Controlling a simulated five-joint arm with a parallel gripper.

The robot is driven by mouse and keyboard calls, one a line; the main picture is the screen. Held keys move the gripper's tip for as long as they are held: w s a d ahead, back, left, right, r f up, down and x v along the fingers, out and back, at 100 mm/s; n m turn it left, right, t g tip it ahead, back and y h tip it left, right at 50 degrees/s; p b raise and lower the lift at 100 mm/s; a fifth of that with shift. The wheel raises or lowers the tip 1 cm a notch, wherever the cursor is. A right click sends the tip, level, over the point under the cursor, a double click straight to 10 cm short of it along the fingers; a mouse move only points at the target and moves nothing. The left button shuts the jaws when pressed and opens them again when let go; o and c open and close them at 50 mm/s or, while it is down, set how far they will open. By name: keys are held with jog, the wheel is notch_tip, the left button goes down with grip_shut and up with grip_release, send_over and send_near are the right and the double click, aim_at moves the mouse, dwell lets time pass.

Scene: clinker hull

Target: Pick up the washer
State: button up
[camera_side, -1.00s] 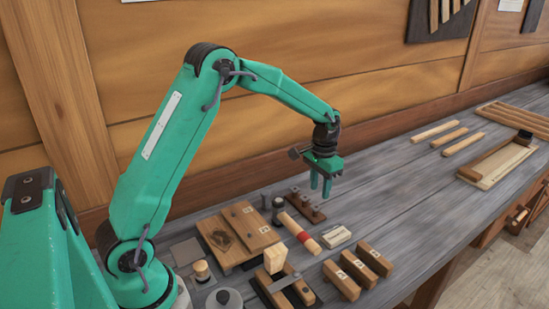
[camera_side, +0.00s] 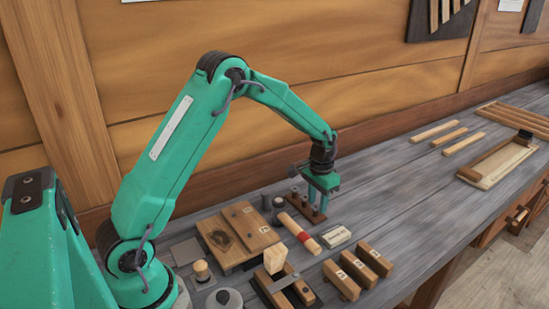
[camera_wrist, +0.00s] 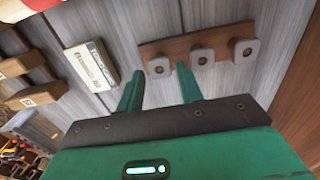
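The strip (camera_side: 296,197) also shows in the side view, partly hidden by my gripper. My gripper (camera_side: 318,205) points down over the strip, fingers apart. In the wrist view my gripper (camera_wrist: 156,73) is open and empty, the left washer just beyond the gap between its fingertips. I cannot tell the exact height left.
A pale labelled block (camera_side: 336,236) and a roller with a red band (camera_side: 298,231) lie close in front of the strip. Wooden blocks (camera_side: 375,259) and a wooden board (camera_side: 238,232) stand nearby.

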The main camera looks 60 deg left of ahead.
jog(key=shift+f, duration=0.25)
dwell(0.7)
jog(key=shift+c, duration=0.5)
jog(key=c, duration=0.6)
